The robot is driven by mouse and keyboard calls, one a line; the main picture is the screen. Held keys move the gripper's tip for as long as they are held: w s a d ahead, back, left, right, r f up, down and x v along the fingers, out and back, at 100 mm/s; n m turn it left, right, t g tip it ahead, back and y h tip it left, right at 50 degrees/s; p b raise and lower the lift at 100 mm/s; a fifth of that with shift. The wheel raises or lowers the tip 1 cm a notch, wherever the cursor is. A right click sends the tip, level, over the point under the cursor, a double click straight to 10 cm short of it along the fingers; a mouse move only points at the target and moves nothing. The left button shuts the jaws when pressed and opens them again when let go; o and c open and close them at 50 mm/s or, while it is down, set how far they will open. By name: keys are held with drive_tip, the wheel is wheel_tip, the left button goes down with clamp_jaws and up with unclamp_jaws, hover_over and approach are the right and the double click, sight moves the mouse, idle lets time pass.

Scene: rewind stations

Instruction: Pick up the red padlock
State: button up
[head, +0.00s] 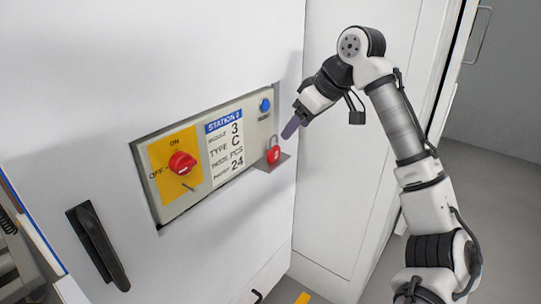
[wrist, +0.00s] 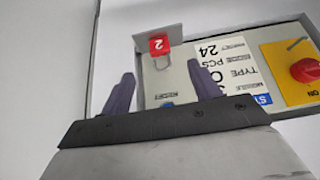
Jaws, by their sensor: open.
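The red padlock (head: 274,154) stands on a small grey shelf (head: 272,165) at the lower right of the station panel, its shackle pointing up. In the wrist view the red padlock (wrist: 158,46) appears upside down with a white 2 on its face and its thin shackle towards my gripper. My gripper (head: 290,130) is to the right of the padlock and a little above it, apart from it. In the wrist view my gripper (wrist: 160,85) is open and empty, its two purple fingers spread, with the padlock beyond the fingertips and between them.
The panel carries a blue button (head: 265,105) above the padlock, a label (head: 224,145) and a red rotary switch (head: 182,163) on a yellow plate. A black handle (head: 97,246) sticks out at lower left. A white wall (head: 345,130) stands close behind my gripper.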

sight(275, 149)
drive_tip(key=shift+w+r+b+x, duration=0.1)
drive_tip(key=shift+b+x, duration=0.1)
drive_tip(key=shift+x, duration=1.6)
drive_tip(key=shift+w+r+b+x, duration=0.1)
drive_tip(key=shift+b+x, duration=0.1)
drive_tip(key=shift+x, duration=1.55)
drive_tip(key=shift+w+b+x, duration=0.15)
drive_tip(key=shift+b+x, duration=0.05)
drive_tip(key=shift+x, duration=1.6)
drive_tip(key=shift+a+r, duration=0.1)
drive_tip(key=shift+a, duration=0.05)
drive_tip(key=shift+c, duration=0.4)
drive_tip(key=c, duration=1)
drive_tip(key=shift+s+r, duration=0.1)
